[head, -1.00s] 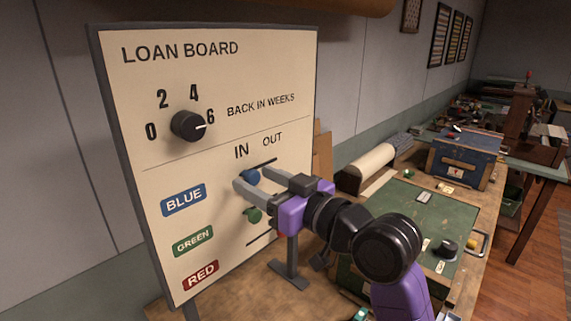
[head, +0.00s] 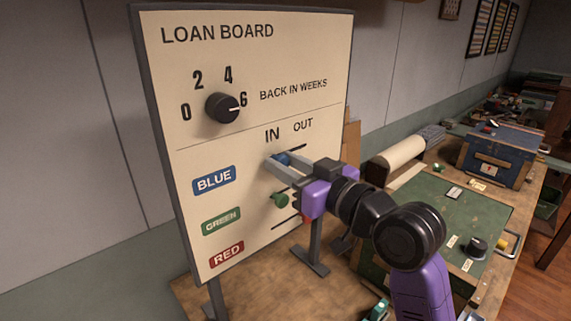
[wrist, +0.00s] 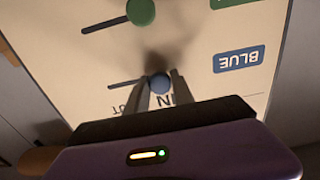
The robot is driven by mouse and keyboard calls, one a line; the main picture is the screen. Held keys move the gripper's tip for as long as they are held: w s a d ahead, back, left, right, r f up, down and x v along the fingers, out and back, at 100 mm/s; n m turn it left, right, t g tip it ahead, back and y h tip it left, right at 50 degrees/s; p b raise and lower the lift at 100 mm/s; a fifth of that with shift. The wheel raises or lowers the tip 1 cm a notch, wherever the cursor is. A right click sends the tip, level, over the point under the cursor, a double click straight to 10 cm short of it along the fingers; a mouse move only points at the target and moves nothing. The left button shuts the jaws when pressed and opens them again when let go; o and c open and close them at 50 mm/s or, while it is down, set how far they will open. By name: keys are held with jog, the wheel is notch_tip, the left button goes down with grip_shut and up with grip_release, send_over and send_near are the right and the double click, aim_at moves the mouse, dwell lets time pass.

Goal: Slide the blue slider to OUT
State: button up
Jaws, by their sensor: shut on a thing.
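The loan board (head: 200,130) stands upright with IN and OUT printed above its slider slots. The blue slider knob (head: 281,159) is in the top slot, under IN, with bare slot showing to its right toward OUT. My gripper (head: 275,164) is at the board with its fingers around the blue knob. In the wrist view, the blue knob (wrist: 159,84) sits between the two fingertips, and the slot line runs off to the left. The blue label (head: 214,180) is left of the slot.
The green slider knob (head: 280,200) sits just below my gripper. A red knob, partly hidden, shows lower down. A dial (head: 222,107) is above, pointing at 6.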

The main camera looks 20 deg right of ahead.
jog(key=shift+w+d+b, duration=0.4)
jog(key=shift+d+b, duration=0.05)
jog(key=shift+d, duration=0.8)
jog(key=shift+w+d+b, duration=0.4)
jog(key=shift+w+d, duration=0.05)
jog(key=shift+d, duration=0.85)
jog(key=shift+w+d+b, duration=0.4)
jog(key=shift+d+b, duration=0.05)
jog(key=shift+d, duration=0.8)
jog(key=o, duration=1.1)
send_near(302, 146)
jog(key=v, duration=0.2)
jog(key=shift+s+d+b, duration=0.15)
jog(key=shift+s+b, duration=0.15)
jog(key=shift+s, duration=0.05)
